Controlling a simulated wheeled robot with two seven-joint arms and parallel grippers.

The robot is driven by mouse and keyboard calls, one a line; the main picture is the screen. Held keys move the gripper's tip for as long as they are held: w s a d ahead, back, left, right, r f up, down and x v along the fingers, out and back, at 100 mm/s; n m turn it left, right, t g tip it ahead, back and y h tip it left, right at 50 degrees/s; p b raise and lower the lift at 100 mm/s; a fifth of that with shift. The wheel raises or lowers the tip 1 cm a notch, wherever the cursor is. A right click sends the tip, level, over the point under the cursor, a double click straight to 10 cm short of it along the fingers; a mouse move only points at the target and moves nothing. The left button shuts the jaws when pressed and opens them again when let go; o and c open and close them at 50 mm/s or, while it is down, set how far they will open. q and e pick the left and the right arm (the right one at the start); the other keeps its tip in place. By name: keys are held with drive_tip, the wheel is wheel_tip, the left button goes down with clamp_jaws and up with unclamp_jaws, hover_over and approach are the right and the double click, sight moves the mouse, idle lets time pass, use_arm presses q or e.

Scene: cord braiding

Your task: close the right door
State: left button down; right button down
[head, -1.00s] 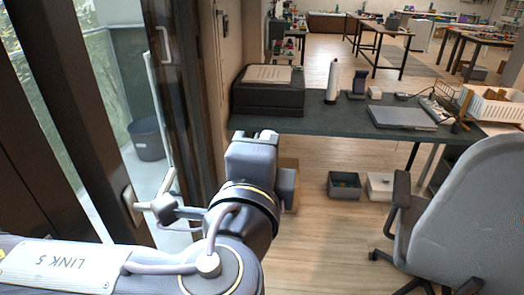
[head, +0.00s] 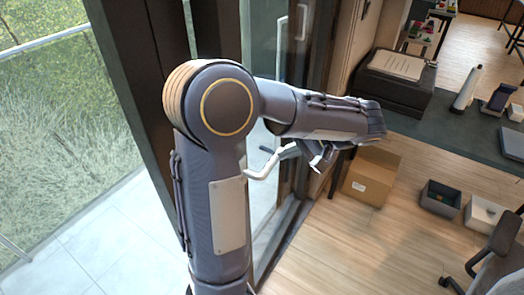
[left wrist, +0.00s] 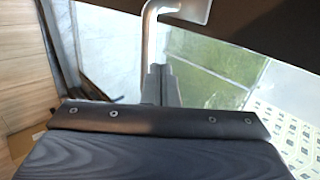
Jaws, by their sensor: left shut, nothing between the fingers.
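The dark-framed glass door (head: 150,130) stands in front of me, partly hidden by my left arm. A pale lever handle (head: 265,165) sticks out from behind the arm; it also shows in the left wrist view (left wrist: 149,45), joined to a plate under the dark frame. My left gripper (head: 288,151) is at the handle's free end, its fingers shut with nothing between them. In the left wrist view the fingertips (left wrist: 160,75) are beside the lever; I cannot tell whether they touch it. My right gripper is out of view.
Another glass panel with a pale pull handle (head: 302,22) is behind. A cardboard box (head: 370,178), bins (head: 440,198) and a dark table (head: 440,135) stand to the right. Paving and grass lie outside at left.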

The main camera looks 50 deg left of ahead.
use_arm(q)
drive_tip(key=p+x, duration=0.1)
drive_tip(key=x, duration=0.9)
drive_tip(key=shift+s+f, duration=0.15)
drive_tip(key=shift+s, duration=0.05)
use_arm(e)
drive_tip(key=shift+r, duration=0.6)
use_arm(q)
drive_tip(key=shift+a, duration=0.15)
drive_tip(key=shift+a, duration=0.1)
